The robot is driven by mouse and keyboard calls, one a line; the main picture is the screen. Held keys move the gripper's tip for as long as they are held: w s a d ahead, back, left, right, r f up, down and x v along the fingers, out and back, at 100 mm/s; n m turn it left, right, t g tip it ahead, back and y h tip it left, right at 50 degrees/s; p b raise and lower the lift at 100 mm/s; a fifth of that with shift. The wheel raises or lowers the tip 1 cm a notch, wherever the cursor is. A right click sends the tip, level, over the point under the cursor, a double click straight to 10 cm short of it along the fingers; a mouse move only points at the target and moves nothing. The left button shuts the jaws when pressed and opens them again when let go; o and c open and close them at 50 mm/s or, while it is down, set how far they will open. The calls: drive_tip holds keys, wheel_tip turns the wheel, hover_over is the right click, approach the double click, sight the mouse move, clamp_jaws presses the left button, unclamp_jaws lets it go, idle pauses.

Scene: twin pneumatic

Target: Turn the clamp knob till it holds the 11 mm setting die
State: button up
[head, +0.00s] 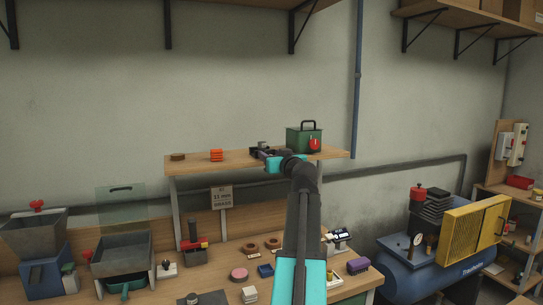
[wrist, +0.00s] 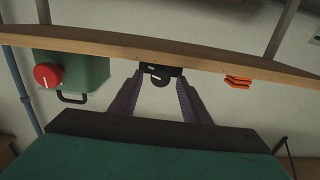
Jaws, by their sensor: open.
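My gripper (head: 264,154) is up at the raised shelf, in front of a small dark object partly hidden behind it in the head view. In the wrist view, which looks upside down, the two dark fingers (wrist: 158,98) are spread apart with nothing between their tips. Just past the tips, a small black block with a round dark knob (wrist: 160,80) sits at the shelf, roughly centred between them. I cannot tell if this is the clamp, nor make out the die. A sign (head: 221,197) below the shelf appears to read 11 mm.
A green box with a handle and red knob (head: 304,139) stands right of my gripper on the shelf (head: 200,164). An orange stack (head: 216,155) and brown disc (head: 178,157) lie left. The bench below is crowded; a blue compressor (head: 400,280) stands right.

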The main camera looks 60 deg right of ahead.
drive_tip(key=c, duration=1)
drive_tip(key=shift+c, duration=0.2)
drive_tip(key=shift+m, duration=2.3)
drive_tip(key=o, duration=1)
drive_tip(key=shift+o, duration=0.2)
